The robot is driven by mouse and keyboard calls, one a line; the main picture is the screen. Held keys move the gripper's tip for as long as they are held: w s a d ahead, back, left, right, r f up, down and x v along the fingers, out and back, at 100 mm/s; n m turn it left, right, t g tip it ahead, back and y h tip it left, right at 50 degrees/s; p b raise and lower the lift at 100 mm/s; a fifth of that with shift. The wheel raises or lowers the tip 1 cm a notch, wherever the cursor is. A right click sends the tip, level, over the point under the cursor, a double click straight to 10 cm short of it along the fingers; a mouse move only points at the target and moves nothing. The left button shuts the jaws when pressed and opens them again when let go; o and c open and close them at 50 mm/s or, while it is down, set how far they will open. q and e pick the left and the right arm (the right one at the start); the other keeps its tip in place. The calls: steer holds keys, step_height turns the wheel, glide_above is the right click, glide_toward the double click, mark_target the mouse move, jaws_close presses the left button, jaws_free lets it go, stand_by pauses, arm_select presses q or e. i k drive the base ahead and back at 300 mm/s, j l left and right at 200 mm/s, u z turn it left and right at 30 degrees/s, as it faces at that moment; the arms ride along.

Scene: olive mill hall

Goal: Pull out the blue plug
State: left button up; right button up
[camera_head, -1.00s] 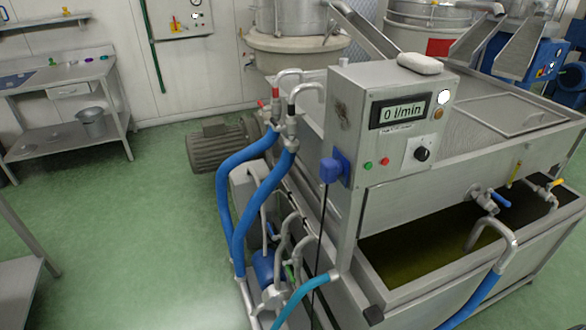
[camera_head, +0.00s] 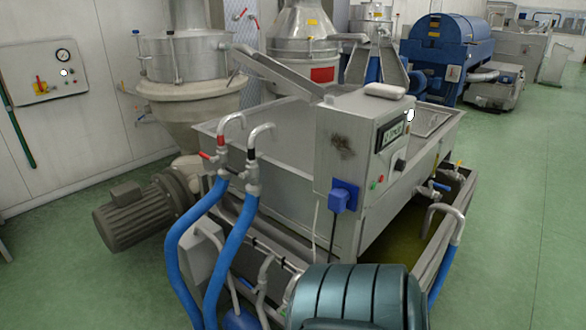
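The blue plug (camera_head: 338,200) sits in a blue socket plate (camera_head: 354,193) on the left side of the grey control box (camera_head: 338,150). It looks fully seated against the plate. A black cable (camera_head: 334,232) hangs down from the plug. Its lower end is hidden behind a ribbed teal shape at the bottom edge. Neither of my grippers is in view, and nothing touches the plug.
Two blue hoses (camera_head: 232,262) with metal elbows rise left of the plug. A grey motor (camera_head: 140,213) stands further left. The steel tank (camera_head: 275,145) extends behind the control box. Green floor (camera_head: 515,200) is open on the right.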

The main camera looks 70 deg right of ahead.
mark_target(338, 198)
steer(key=i+j+z, duration=0.1)
steer(key=i+z, duration=0.3)
steer(key=i+j+z, duration=0.25)
steer(key=i+z, duration=0.2)
steer(key=i, duration=0.15)
steer(key=i+z, duration=0.2)
steer(key=z, duration=0.25)
steer(key=i+j+z, duration=0.1)
steer(key=z, duration=0.35)
steer(key=i+j+z, duration=0.2)
steer(key=z, duration=0.2)
steer(key=i+j+z, duration=0.25)
steer(key=z, duration=0.2)
steer(key=i+j+z, duration=0.1)
steer(key=j+z, duration=0.2)
steer(key=z, duration=0.15)
steer(key=i+j+z, duration=0.15)
steer(key=j+z, duration=0.2)
steer(key=z, duration=0.15)
steer(key=i+j+z, duration=0.1)
steer(key=j+z, duration=0.85)
steer(key=i+l, duration=0.05)
steer(key=l, duration=0.05)
